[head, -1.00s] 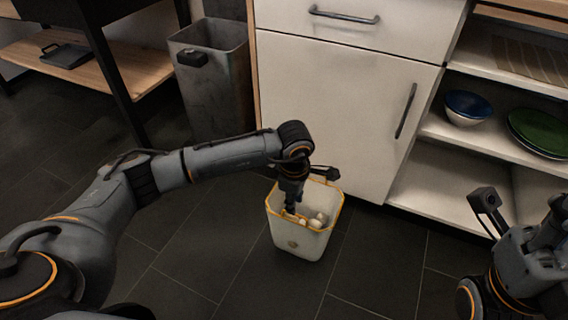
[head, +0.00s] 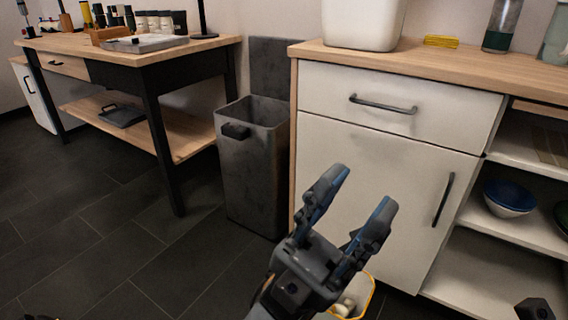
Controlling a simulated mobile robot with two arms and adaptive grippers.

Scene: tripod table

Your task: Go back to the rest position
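My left gripper (head: 352,208) is raised in the lower middle of the head view, fingers pointing up. Its two blue-lined fingers are spread apart with nothing between them. Behind and below it, a white bin with a yellow rim (head: 368,297) stands on the floor, mostly hidden by the gripper and the bottom edge of the picture. A few pale round things (head: 346,306) show inside it. Of my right arm, only a small dark part shows at the bottom right; its gripper fingers are out of view.
A white cabinet (head: 385,165) with a drawer and a door stands behind the gripper. A grey waste bin (head: 255,180) stands left of it. A wooden table with black legs (head: 165,140) is farther left. The dark floor at left is open.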

